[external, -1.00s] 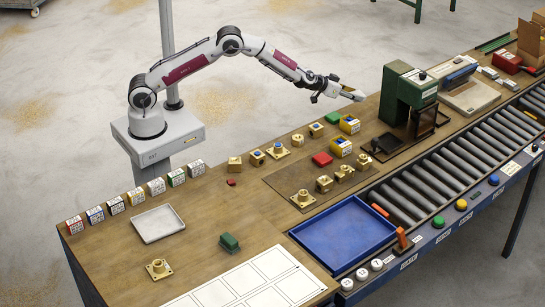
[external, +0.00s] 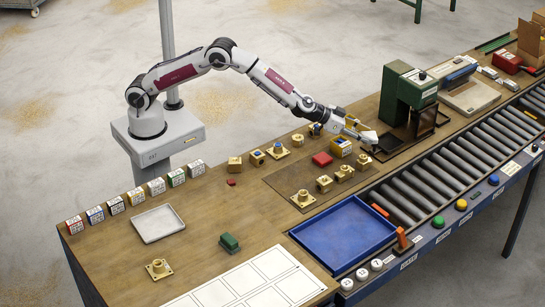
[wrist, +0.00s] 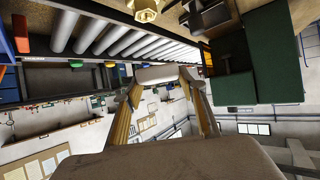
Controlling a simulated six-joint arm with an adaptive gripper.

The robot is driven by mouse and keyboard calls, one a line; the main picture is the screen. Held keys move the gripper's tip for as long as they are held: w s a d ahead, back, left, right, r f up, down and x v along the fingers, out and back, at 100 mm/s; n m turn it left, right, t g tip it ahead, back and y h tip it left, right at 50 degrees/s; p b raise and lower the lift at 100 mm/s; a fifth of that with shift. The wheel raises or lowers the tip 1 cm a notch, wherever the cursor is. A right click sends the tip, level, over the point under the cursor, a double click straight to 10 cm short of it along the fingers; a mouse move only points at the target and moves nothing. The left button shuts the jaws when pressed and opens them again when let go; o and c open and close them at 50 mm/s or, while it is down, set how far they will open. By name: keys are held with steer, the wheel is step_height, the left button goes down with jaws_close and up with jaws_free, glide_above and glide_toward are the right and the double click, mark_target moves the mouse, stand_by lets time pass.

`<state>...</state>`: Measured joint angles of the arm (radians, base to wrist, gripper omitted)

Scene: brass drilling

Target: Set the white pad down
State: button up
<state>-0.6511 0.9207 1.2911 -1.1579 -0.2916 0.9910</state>
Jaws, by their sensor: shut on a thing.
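The white pad (external: 370,137) is held at the tip of my gripper (external: 358,132), just left of the green machine. In the wrist view the pad (wrist: 157,75) sits between the two yellowish fingertips of my gripper (wrist: 160,82), which are shut on it.
The green machine (external: 408,100) stands close right, with a dark tray (external: 388,147) at its foot. A blue tray (external: 343,270) and rollers (external: 445,160) are in front.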

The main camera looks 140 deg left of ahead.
steer(key=w+d+r+m+t+h, duration=0.1)
steer(key=w+d, duration=0.4)
steer(key=d, duration=0.7)
steer(key=w+d+r+m+t, duration=0.15)
steer(key=w+d, duration=0.45)
steer(key=d, duration=0.6)
steer(key=w+d+r+m+h, duration=0.15)
steer(key=w+d, duration=0.35)
steer(key=d, duration=0.7)
steer(key=s+d+r+n, duration=0.1)
steer(key=s+d, duration=0.3)
steer(key=d, duration=1.1)
steer(key=s+d+r+n, duration=0.1)
steer(key=s+d, duration=0.3)
steer(key=d, duration=1.2)
steer(key=s+a+n+g+y, duration=0.2)
steer(key=s, duration=0.4)
steer(key=s+a+f+n+g+y, duration=0.1)
steer(key=s+a+n+g, duration=0.1)
steer(key=s, duration=0.5)
steer(key=shift+s+f+y, duration=0.15)
steer(key=shift+f+y, duration=0.05)
steer(key=shift+y, duration=0.15)
steer(key=shift+g, duration=0.25)
steer(key=shift+f, duration=3.15)
